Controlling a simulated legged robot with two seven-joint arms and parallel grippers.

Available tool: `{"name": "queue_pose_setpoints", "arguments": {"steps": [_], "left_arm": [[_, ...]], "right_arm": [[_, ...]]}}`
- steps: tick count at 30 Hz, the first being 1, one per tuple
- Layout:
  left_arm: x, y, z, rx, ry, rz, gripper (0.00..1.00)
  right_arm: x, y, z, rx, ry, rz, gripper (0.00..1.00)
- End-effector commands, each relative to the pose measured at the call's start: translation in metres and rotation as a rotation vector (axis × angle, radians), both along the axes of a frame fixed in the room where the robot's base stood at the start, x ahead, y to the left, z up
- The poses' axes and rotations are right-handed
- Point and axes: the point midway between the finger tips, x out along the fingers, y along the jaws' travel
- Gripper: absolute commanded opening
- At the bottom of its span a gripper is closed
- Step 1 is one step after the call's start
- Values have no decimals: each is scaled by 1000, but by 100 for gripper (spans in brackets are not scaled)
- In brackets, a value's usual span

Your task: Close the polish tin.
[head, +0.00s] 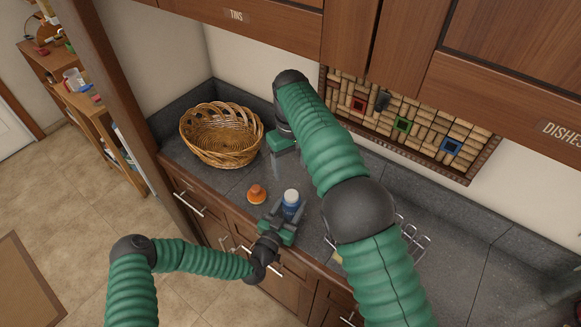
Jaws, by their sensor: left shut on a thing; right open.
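A small blue container (291,208) with a white top stands on the grey counter near its front edge; it seems to be the polish tin. My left gripper (289,214) is shut on it from the front. A small orange piece (257,194) with a narrower knob-like top sits on the counter to the left of the container, apart from it. It may be a lid, but it is too small to be sure. My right gripper (277,163) is open and empty, behind the container and the orange piece. My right arm hides part of the counter.
A wicker basket (221,135) stands at the back left of the counter. A wire rack (412,238) is partly hidden behind my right arm. Cabinets (275,30) hang above, and a cork-filled board (403,123) is on the wall. The counter (455,250) at the right is clear.

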Motion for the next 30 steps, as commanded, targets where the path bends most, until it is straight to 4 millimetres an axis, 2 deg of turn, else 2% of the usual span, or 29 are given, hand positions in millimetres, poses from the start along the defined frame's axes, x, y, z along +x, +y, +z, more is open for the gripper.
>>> {"name": "queue_pose_setpoints", "arguments": {"steps": [1, 6, 7, 18, 23, 30], "left_arm": [[0, 0, -1, 0, 1, 0, 52], [0, 0, 0, 0, 1, 0, 74], [0, 0, 0, 0, 1, 0, 76], [-5, 2, -1, 0, 1, -1, 76], [-30, 15, -3, 0, 2, -1, 76], [-84, 41, -4, 0, 3, -1, 76]], "right_arm": [[0, 0, 0, 0, 0, 0, 64], [0, 0, 0, 0, 0, 0, 64], [0, 0, 0, 0, 0, 0, 64], [0, 0, -2, 0, 0, 1, 64], [0, 0, -8, 0, 0, 1, 64], [0, 0, -21, 0, 0, 1, 64]]}}
